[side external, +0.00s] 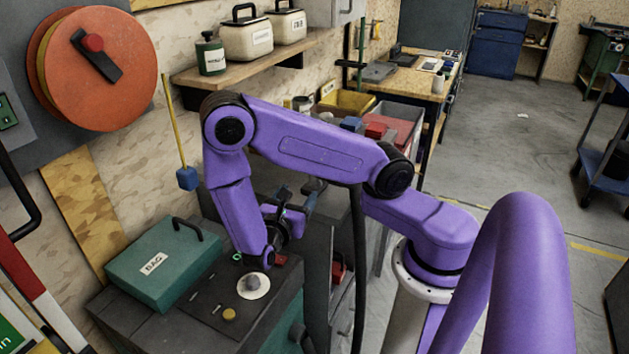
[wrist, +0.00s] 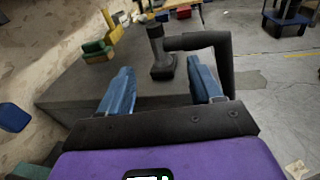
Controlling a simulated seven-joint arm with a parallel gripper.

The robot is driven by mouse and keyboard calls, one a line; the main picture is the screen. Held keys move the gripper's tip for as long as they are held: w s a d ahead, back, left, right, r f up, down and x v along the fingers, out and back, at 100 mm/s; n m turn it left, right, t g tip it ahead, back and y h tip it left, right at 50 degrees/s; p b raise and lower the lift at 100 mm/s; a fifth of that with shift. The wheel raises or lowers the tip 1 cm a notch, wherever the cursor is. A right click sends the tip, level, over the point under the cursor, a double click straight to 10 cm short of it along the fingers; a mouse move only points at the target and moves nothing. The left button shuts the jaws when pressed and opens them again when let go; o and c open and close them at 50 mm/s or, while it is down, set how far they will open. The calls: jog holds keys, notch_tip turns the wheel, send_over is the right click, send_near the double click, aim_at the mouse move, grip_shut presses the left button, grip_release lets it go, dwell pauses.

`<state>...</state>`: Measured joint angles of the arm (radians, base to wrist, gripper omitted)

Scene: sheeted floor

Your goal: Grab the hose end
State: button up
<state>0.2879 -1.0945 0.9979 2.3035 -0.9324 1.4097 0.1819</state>
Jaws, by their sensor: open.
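My gripper (wrist: 160,80) is open, with its two blue fingers apart and nothing touching them visibly. It also shows in the side view (side external: 290,208), beside the grey cabinet. In the wrist view a dark upright fitting (wrist: 160,52) with a wider foot stands on a grey surface, beyond and between the fingertips. A thick black bent piece (wrist: 222,62) runs beside it and down behind the right finger. I cannot tell which of these is the hose end. In the side view a black hose-like line (side external: 358,270) hangs down in front of the cabinet.
A teal case (side external: 156,262) and a dark panel with a white round knob (side external: 254,286) lie below my arm. A blue block (side external: 187,179) hangs on a yellow rod at left. Green and yellow blocks (wrist: 98,50) sit on the grey surface. Open floor (side external: 500,150) lies to the right.

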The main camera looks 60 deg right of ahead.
jog(key=n, duration=0.1)
send_over(310, 190)
jog(key=shift+f+t+h, duration=0.3)
jog(key=shift+f+t, duration=0.1)
jog(key=shift+w+d, duration=0.15)
jog(key=shift+d, duration=1.15)
jog(key=shift+w+d, duration=0.15)
jog(key=shift+d, duration=1.15)
grip_shut()
